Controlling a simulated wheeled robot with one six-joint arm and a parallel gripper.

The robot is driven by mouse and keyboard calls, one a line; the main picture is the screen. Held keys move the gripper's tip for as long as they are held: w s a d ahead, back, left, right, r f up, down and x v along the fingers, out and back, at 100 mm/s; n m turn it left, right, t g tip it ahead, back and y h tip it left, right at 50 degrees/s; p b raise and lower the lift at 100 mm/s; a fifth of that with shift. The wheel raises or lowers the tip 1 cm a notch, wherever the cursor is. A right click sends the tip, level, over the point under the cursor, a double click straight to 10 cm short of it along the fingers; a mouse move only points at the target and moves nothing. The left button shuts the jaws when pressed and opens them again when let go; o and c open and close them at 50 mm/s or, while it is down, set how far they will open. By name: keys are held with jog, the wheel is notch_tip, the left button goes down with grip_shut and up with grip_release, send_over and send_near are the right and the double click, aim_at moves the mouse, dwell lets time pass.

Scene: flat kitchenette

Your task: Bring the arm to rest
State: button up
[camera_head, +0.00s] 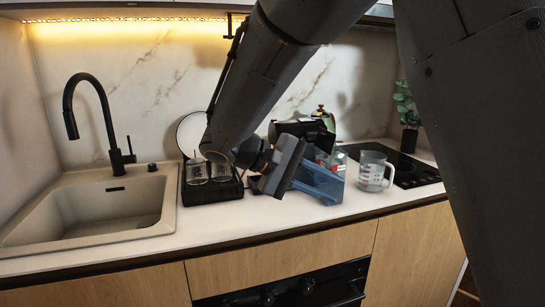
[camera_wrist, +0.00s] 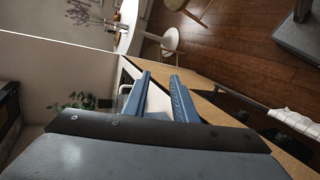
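My arm reaches down over the worktop from the top of the head view. My gripper (camera_head: 338,191) is above the worktop (camera_head: 270,222), right of the dish rack, with its blue fingers pointing right toward the measuring jug. In the wrist view my gripper (camera_wrist: 159,80) shows two blue fingers with a clear gap between them. It is open, and I see nothing held. The arm and gripper hide part of the worktop and the things behind.
A clear measuring jug (camera_head: 372,172) stands just right of the fingers, near the hob (camera_head: 412,170). A black rack (camera_head: 212,188) with glasses is left of the gripper. The sink (camera_head: 100,208) is far left. A plant (camera_head: 407,108) stands at the back right.

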jog(key=s+d+f+m+g+y, duration=0.1)
jog(key=s+d+f+m+y, duration=0.1)
jog(key=s+f+y, duration=0.4)
jog(key=s+d+f+m+y, duration=0.2)
jog(key=s+d+f+y, duration=0.3)
jog(key=s+f, duration=0.5)
jog(key=shift+s+f+g+y, duration=0.25)
jog(key=shift+f+g+y, duration=0.25)
jog(key=shift+f, duration=0.45)
